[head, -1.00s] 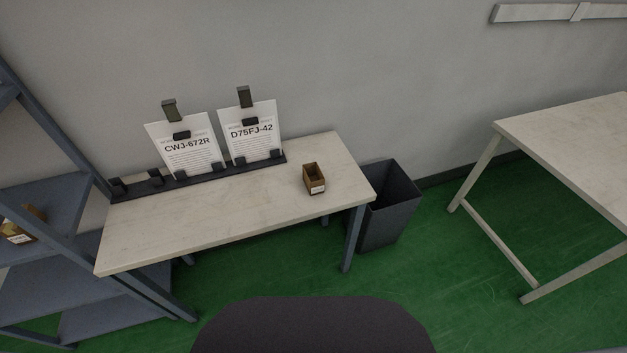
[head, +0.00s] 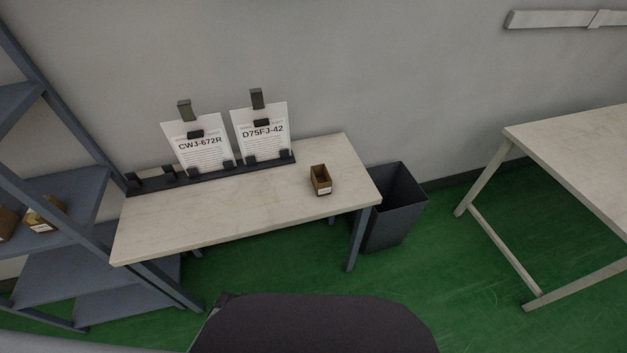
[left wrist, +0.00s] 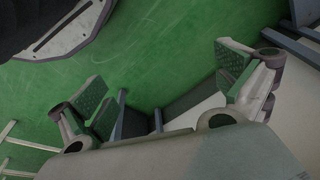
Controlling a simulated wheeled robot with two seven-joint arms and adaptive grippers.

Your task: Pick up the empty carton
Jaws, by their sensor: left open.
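A small brown open-topped carton (head: 320,181) with a white label stands upright near the right end of the pale table (head: 225,212) in the head view. I see no contents in it, but its inside is small and dark. My left gripper (left wrist: 165,92) shows in the left wrist view with its two fingers wide apart and nothing between them. Green floor lies behind the fingers. Neither gripper shows in the head view, and the carton is not recognisable in the left wrist view.
A dark bin (head: 396,206) stands against the table's right end. Two clipped sheets (head: 199,145) stand in a black rack (head: 215,171) at the table's back. A blue-grey shelf (head: 62,190) holding cartons (head: 45,216) is left. Another table (head: 580,160) stands right, with green floor between.

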